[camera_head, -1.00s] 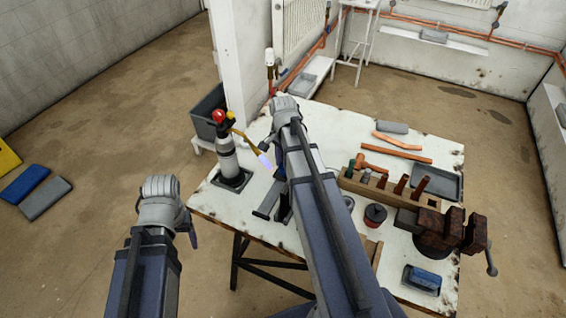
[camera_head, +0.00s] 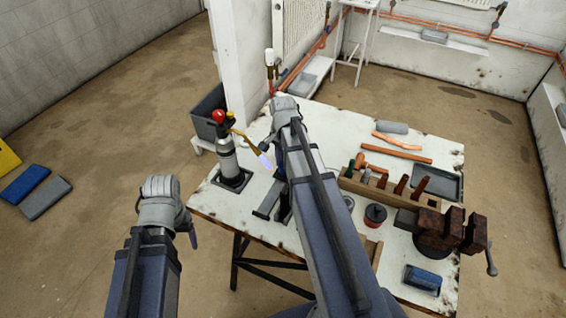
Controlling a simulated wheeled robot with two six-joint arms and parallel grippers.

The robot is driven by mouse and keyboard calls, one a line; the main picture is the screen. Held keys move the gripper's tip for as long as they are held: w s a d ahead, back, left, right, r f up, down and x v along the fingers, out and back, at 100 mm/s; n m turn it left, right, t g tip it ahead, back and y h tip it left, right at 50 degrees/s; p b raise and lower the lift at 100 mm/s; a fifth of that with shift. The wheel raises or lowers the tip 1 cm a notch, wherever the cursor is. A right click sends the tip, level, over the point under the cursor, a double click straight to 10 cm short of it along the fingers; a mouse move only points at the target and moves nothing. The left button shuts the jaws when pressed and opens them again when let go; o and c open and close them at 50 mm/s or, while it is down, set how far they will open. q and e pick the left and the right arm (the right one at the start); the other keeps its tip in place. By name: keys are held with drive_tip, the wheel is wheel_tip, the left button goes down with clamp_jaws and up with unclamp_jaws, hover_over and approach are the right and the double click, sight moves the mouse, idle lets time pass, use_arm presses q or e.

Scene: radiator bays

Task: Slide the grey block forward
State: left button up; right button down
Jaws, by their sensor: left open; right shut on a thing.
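A grey bar-shaped piece (camera_head: 268,200), which looks like the grey block, lies on the white table (camera_head: 222,206) near its left front edge. My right arm crosses in front and hides part of it. My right gripper (camera_head: 281,163) points down beside it and is mostly hidden behind my forearm. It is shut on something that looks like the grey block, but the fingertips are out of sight. My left gripper (camera_head: 192,234) is open and empty, over the floor left of the table, apart from everything.
A gas torch (camera_head: 228,160) with a lit flame stands just left of my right arm. A grey tray (camera_head: 438,184) lies behind.

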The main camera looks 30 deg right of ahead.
drive_tip(key=shift+s+a, duration=0.75)
drive_tip(key=shift+a, duration=0.25)
drive_tip(key=shift+s+a, duration=0.75)
drive_tip(key=shift+a, duration=0.2)
drive_tip(key=c, duration=0.5)
unclamp_jaws()
wheel_tip(320, 180, up, 8)
drive_tip(key=p, duration=0.7)
drive_tip(key=shift+f+p, duration=0.1)
drive_tip(key=shift+p, duration=0.3)
